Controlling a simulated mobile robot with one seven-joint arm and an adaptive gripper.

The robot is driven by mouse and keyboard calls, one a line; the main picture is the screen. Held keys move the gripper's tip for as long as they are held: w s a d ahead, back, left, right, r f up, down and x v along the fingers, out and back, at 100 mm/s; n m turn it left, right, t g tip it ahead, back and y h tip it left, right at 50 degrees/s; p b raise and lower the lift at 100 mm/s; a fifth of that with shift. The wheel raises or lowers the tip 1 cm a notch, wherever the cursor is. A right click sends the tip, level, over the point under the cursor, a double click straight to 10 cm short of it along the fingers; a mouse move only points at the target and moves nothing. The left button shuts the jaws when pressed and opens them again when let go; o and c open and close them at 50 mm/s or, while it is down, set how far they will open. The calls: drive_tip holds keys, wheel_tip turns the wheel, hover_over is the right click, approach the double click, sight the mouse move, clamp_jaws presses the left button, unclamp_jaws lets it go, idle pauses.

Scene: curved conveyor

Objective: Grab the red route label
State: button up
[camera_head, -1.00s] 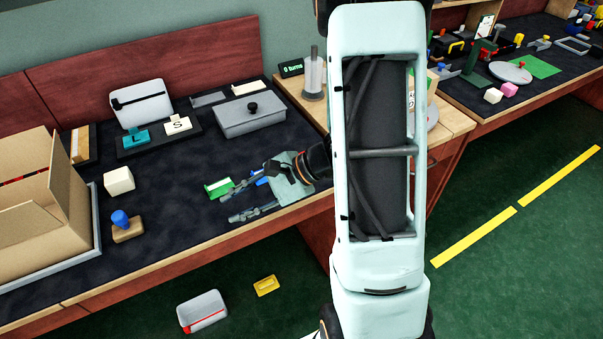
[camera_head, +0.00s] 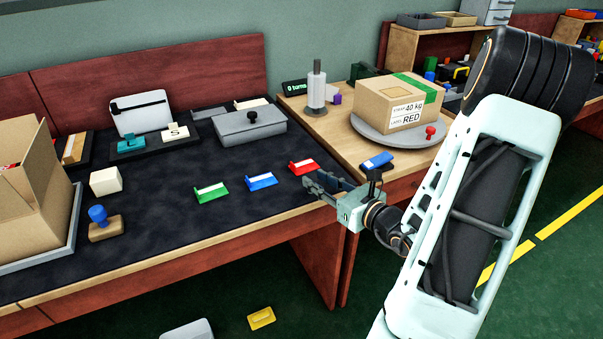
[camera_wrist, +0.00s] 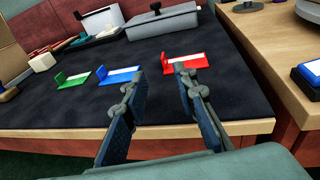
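The red route label (camera_head: 302,166) lies on the dark mat near the right end of the bench, with a white strip along its top. It also shows in the wrist view (camera_wrist: 184,63), just beyond the right fingertip. My gripper (camera_head: 316,180) is at the front right edge of the mat, close in front of the red label. In the wrist view its two fingers (camera_wrist: 152,82) are spread apart with nothing between them. The blue label (camera_head: 261,181) and the green label (camera_head: 211,192) lie in a row to the left of the red one.
A carton (camera_head: 398,102) marked 40 kg, label RED, stands on a round turntable (camera_head: 362,128) to the right. A blue ink pad (camera_head: 377,160) lies near it. A grey lidded box (camera_head: 250,128) stands behind the labels. A large open carton (camera_head: 30,195) is at left.

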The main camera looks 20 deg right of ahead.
sight(297, 174)
drive_tip(key=x, duration=0.4)
drive_tip(key=shift+w+a+b, duration=0.1)
drive_tip(key=shift+w+b, duration=0.1)
drive_tip(key=shift+b, duration=0.1)
drive_tip(key=x, duration=0.1)
drive_tip(key=b+x, duration=0.1)
drive_tip(key=x, duration=0.3)
drive_tip(key=shift+w+d+f+b, duration=0.15)
drive_tip(key=shift+d+f+b, duration=0.1)
drive_tip(key=shift+b, duration=0.1)
drive_tip(key=shift+r, duration=0.1)
clamp_jaws()
